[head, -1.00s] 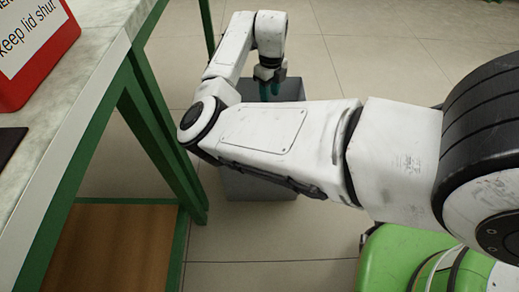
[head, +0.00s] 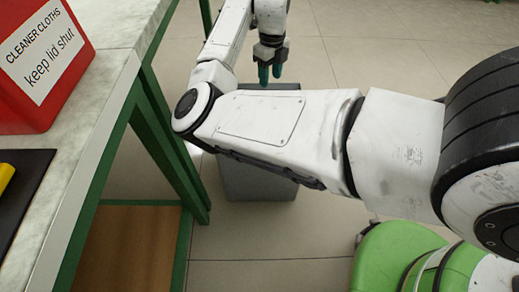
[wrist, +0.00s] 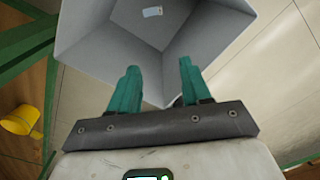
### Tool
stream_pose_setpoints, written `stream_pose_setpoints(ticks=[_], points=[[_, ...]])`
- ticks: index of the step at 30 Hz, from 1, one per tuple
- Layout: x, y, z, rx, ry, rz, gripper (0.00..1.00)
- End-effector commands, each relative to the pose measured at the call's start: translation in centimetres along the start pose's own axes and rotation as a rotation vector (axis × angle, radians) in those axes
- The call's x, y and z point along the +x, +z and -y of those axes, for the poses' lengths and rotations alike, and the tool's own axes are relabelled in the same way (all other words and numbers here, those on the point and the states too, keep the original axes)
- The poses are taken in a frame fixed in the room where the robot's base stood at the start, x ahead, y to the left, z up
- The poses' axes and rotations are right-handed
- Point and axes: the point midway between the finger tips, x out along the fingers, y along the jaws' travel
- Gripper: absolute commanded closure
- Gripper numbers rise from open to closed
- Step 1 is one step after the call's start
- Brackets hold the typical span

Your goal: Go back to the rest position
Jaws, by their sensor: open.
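My gripper (head: 270,74) hangs from my white arm over the far side of the grey bin (head: 258,182) in the head view. Its two teal fingers are apart with nothing between them. In the wrist view my gripper (wrist: 157,90) points at the open grey bin (wrist: 100,45), and a small pale item (wrist: 152,12) lies inside it. My arm covers much of the bin in the head view.
A worktable (head: 100,105) with green legs stands at left. On it are a red box (head: 40,110) labelled "CLEANER CLOTHS keep lid shut", a dark mat (head: 22,195) and part of a yellow thing (head: 6,176). The wrist view shows a yellow object (wrist: 20,118). Tiled floor beyond the bin is clear.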

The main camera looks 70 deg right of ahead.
Motion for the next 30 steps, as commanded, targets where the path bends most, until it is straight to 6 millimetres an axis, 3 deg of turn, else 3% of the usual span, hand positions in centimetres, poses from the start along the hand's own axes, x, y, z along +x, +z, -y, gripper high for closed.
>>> stream_pose_setpoints(ticks=[4,22,26,30], points=[[-1.0,0.0,0.0,0.001,0.001,-0.001,0.52],[-0.9,-0.1,0.1,-0.009,-0.006,-0.001,0.52],[-0.4,-1.0,0.8,-0.119,-0.067,-0.007,0.52],[0.4,-2.4,1.7,-0.386,-0.188,-0.028,0.52]])
